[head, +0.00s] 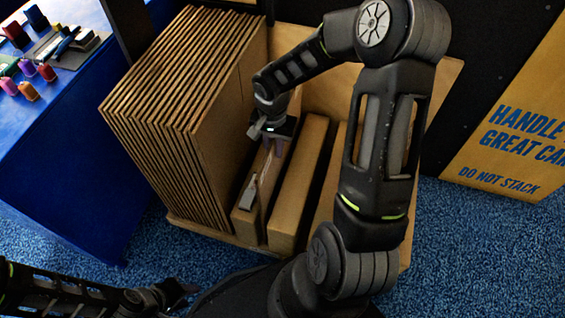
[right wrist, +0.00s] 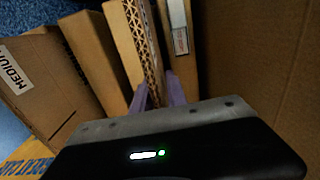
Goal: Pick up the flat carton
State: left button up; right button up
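Several flat cartons stand on edge in a wooden rack. My right gripper (head: 274,146) points down at the top of a narrow flat carton (head: 262,186), just right of the tall, tightly packed stack. In the right wrist view, the purple fingers (right wrist: 158,94) straddle a flat carton with a corrugated edge (right wrist: 140,40). I see no clear gap between fingers and carton, but cannot tell whether they are clamped. The tips are partly hidden between the cartons. My left gripper (head: 178,294) is low at the left, away from the rack; its opening is unclear.
The tall stack of cartons (head: 180,110) stands close on the left of my right gripper. Another carton (head: 299,185) stands just right. A labelled carton (right wrist: 180,35) is close beside the right finger. A blue table (head: 70,150) holds small items.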

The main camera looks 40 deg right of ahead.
grip_shut()
dwell(1.0)
